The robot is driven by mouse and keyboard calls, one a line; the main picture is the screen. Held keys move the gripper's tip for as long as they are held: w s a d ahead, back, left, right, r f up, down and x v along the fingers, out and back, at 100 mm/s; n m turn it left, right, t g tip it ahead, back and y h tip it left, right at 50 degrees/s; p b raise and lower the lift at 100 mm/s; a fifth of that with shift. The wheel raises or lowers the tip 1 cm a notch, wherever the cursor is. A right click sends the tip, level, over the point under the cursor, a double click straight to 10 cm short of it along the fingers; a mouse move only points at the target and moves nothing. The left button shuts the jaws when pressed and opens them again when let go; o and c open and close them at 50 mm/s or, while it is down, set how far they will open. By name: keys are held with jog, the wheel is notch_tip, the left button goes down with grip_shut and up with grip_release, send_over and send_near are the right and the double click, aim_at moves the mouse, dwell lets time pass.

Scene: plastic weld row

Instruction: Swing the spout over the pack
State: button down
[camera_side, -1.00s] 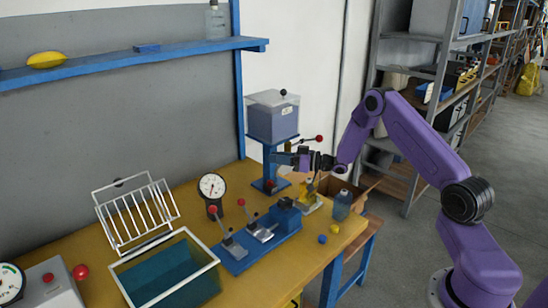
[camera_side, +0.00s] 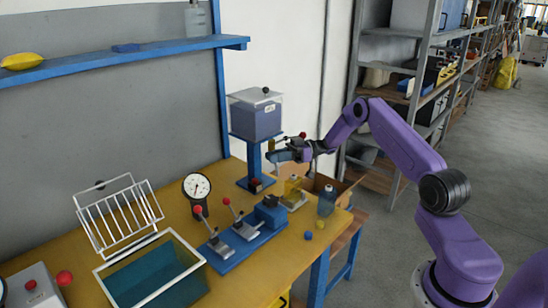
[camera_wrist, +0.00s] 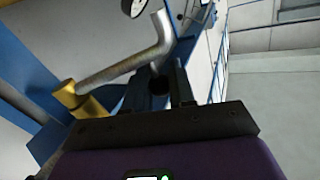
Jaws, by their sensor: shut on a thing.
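The spout (camera_wrist: 128,60) is a grey bent pipe in the wrist view, running from a brass collar (camera_wrist: 72,97) up to the right. My gripper (camera_wrist: 160,85) is shut on a dark round piece between its fingers, beside the pipe and seemingly part of the spout. In the side view my gripper (camera_side: 288,154) is right of the blue post, below the clear-topped hopper (camera_side: 255,115); the spout is hard to make out there. A small yellow item (camera_side: 292,187), perhaps the pack, stands on a pale base below my gripper. The wrist view does not show it.
A grey-blue bottle (camera_side: 327,201) stands right of the yellow item. A blue lever fixture (camera_side: 240,240), a dial gauge (camera_side: 197,186) and a teal bin (camera_side: 155,275) are to the left. A cardboard box (camera_side: 335,186) is behind the bottle.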

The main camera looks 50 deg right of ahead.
dwell(0.3)
jog(key=c, duration=1)
grip_release()
jog(key=shift+o, duration=0.2)
jog(key=v, duration=1.7)
jog(key=shift+d, duration=0.2)
jog(key=shift+s, duration=0.1)
